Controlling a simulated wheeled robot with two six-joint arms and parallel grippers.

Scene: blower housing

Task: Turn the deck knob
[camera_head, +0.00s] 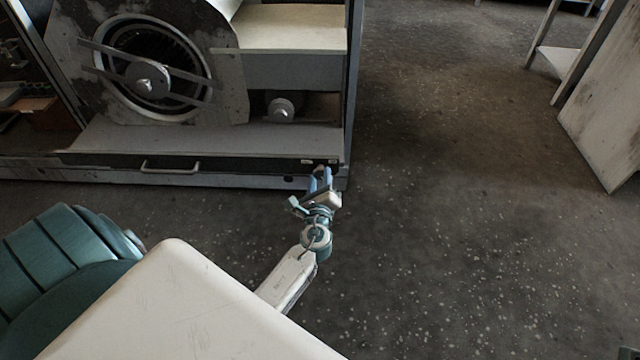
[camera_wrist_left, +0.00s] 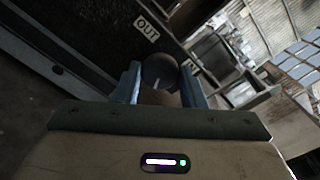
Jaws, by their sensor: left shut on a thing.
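The deck knob (camera_wrist_left: 160,70) is dark and round with a short pale mark on its face. It shows between the two blue fingers of my left gripper (camera_wrist_left: 163,88) in the left wrist view, with a finger on each side. A white label reading "OUT" (camera_wrist_left: 146,28) is on the dark panel beside it. In the head view my left gripper (camera_head: 320,178) reaches the right end of the housing's front strip and is shut on the knob, which is mostly hidden there by the fingers. My right gripper is not in view.
The blower housing (camera_head: 210,138) stands at the upper left, with a round fan opening (camera_head: 150,78) and a pale handle (camera_head: 170,168) on its front. A pale panel (camera_head: 605,125) stands at the far right. The floor (camera_head: 450,200) between is clear.

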